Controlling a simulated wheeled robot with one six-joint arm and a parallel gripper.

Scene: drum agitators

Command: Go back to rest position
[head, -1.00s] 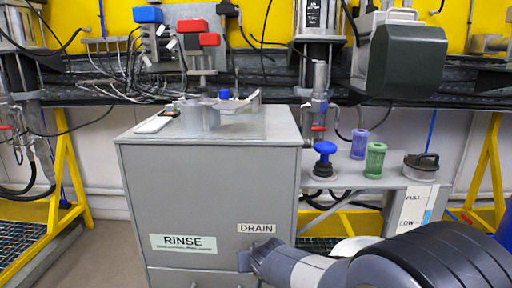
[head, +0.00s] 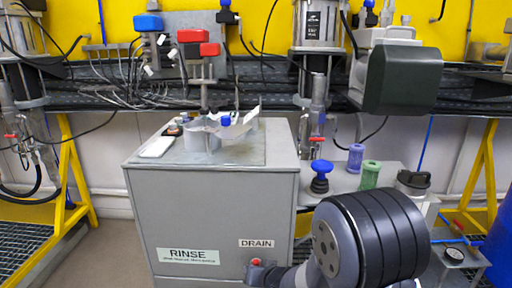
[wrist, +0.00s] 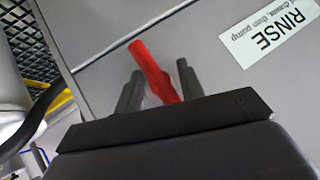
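My gripper (wrist: 157,82) is in front of the lower face of the grey cabinet (head: 215,215), just under its DRAIN label (head: 256,243). In the wrist view its two dark fingers stand apart, with a slanted red handle (wrist: 155,72) between them. Bare space shows beside the handle, so the gripper looks open around it. In the head view the gripper (head: 262,274) is small and low, with a red bit at its tip. What the handle is fixed to is hidden. My arm reaches in from the lower right.
A RINSE label (head: 188,256) is left of the gripper. On the side shelf are a blue-topped plunger (head: 321,172), a purple bottle (head: 356,158), a green bottle (head: 370,175) and a dark-lidded jar (head: 413,182). A yellow frame (head: 70,180) stands left; floor shows there.

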